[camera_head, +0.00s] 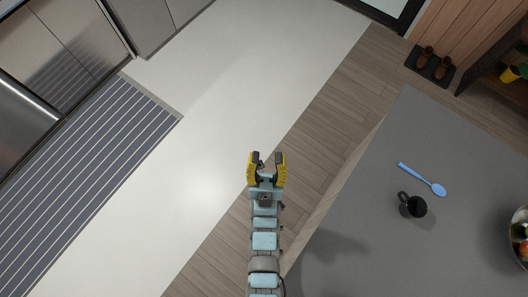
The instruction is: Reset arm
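My gripper (266,162) is in the middle of the head view, with yellow-and-black fingers at the end of my light-blue arm. The two fingers are apart with a gap between them, and nothing shows in the gap. It is over the floor, left of the grey counter (365,235), and touches nothing that I can see.
On the counter are a blue spoon (422,179), a black mug (412,206) and part of a bowl (519,234) of fruit. A striped runner (95,165) lies at left by steel appliances. Brown shoes (434,63) stand on a dark mat. Pale floor is clear.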

